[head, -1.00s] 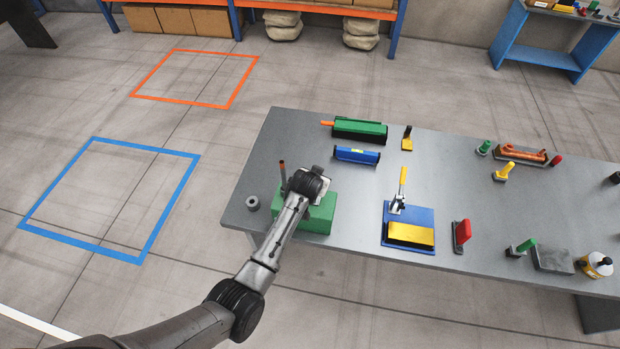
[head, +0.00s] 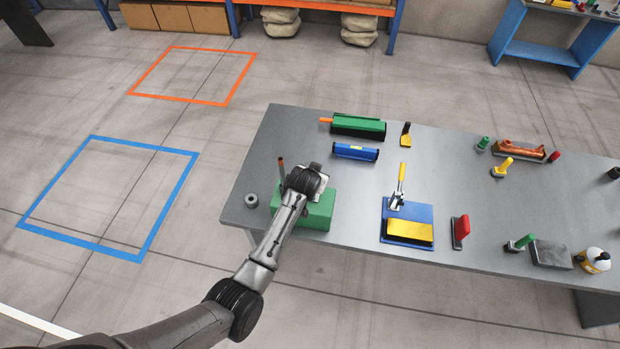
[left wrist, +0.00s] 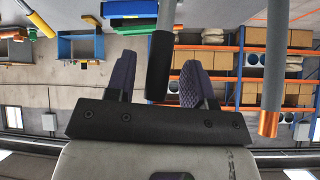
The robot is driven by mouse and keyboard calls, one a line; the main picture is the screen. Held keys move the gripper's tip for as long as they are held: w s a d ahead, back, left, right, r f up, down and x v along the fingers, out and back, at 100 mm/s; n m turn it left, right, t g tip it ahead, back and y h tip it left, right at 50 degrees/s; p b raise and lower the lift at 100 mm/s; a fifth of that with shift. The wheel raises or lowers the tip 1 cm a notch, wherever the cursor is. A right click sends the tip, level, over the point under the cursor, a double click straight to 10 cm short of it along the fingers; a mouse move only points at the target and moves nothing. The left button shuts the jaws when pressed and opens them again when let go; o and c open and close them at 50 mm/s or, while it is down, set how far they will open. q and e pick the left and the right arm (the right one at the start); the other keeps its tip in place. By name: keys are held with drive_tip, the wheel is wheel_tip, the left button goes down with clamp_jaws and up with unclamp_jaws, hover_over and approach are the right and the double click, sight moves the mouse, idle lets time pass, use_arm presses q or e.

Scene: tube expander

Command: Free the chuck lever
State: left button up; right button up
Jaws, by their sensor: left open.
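A green machine block (head: 316,212) stands at the left end of the grey table, partly hidden by my left arm. An upright rod with an orange tip (head: 281,162) rises beside my left wrist. In the left wrist view, a grey rod with a dark grip (left wrist: 158,66) reaches between the two fingers of my left gripper (left wrist: 158,82). The fingers are open, with visible gaps to the grip on both sides. A second grey rod with an orange end (left wrist: 269,122) is outside the fingers, to the right. I cannot tell which rod is the chuck lever.
A grey ring (head: 252,201) lies near the table's left edge. A blue level-like tool (head: 356,153) and a long green tool (head: 358,127) lie behind. A blue plate with a yellow block (head: 409,232) is to the right. Bare table (head: 345,185) separates them.

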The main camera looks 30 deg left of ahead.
use_arm(q)
drive_tip(key=v, duration=1.3)
drive_tip(key=shift+a, duration=0.1)
